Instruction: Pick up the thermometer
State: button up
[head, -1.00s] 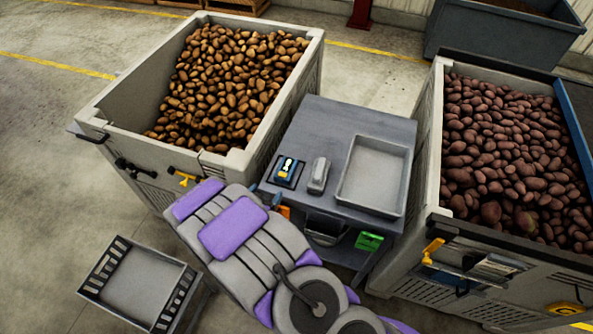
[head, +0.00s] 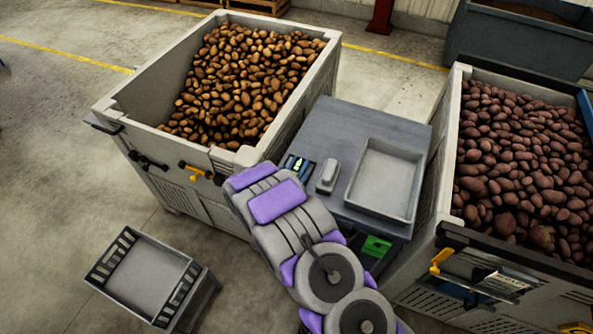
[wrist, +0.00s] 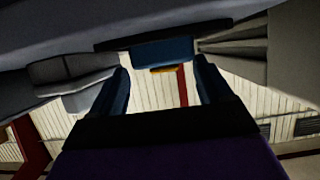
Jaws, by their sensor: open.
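In the wrist view, which looks upside down, a blue block (wrist: 164,50) with a yellow strip sits against a dark pad, most likely the same device. My gripper (wrist: 161,66) is open, its two blue fingers on either side of the block in the picture. I cannot tell the gap in depth or any contact. The head view does not clearly show my gripper.
On the table (head: 350,120), a grey handheld-like object (head: 328,177) lies right of the device, then a shallow grey tray (head: 386,178). Potato bins stand left (head: 112,105) and right (head: 447,200). A slotted crate (head: 140,272) on a stand is at lower left.

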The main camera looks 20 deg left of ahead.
aim_at(296, 166)
jog(key=w, duration=0.1)
jog(key=w+f, duration=0.1)
jog(key=w, duration=0.1)
jog(key=w+a+b, duration=0.1)
jog(key=shift+w+f, duration=0.3)
jog(key=shift+f, duration=0.05)
jog(key=shift+w+d, duration=0.15)
jog(key=shift+d, duration=0.2)
jog(key=shift+c, duration=1.4)
jog(key=shift+a, duration=0.15)
jog(key=c, duration=0.5)
jog(key=shift+r, duration=0.1)
jog(key=shift+c, duration=0.2)
